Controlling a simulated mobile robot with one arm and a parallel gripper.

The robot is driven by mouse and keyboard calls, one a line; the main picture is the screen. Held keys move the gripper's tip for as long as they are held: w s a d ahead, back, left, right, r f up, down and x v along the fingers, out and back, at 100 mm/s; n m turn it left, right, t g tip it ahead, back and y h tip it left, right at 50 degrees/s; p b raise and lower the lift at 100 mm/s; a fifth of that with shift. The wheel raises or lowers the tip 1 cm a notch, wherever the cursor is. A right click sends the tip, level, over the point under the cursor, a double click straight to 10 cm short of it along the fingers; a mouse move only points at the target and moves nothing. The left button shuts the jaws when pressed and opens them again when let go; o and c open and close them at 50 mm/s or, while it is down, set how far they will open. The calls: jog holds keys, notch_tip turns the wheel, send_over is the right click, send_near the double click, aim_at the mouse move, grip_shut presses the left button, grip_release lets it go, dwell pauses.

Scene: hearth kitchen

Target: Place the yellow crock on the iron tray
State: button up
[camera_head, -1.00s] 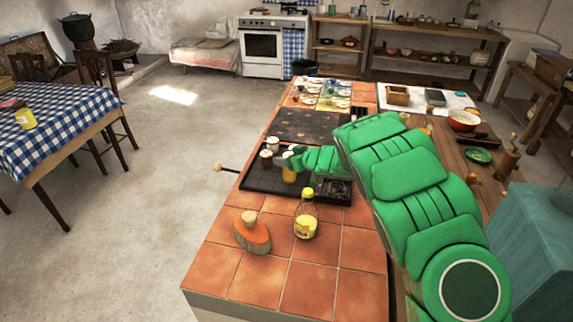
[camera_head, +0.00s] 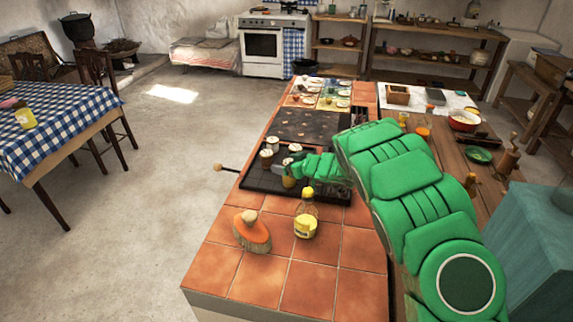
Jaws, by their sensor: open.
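The iron tray (camera_head: 258,182) is the dark tray in the middle of the tiled counter. A small yellowish crock (camera_head: 288,182) stands upright at its near part, beside and below my gripper; its upper part is hidden by the gripper. My gripper (camera_head: 289,167) is open, low over the tray at the end of my green arm. The fingers are small, and I cannot tell whether they touch the crock. Several pale-topped jars stand farther back on the tray, one of them a jar (camera_head: 266,158) at the left.
A yellow-capped bottle (camera_head: 306,215) and an orange-and-brown object (camera_head: 251,232) stand on the near tiles. A wooden-knobbed rod (camera_head: 219,168) sticks out left of the counter. A dark speckled panel (camera_head: 308,125) lies behind the tray.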

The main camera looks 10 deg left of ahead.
jog(key=shift+r, duration=0.15)
jog(key=v, duration=1.2)
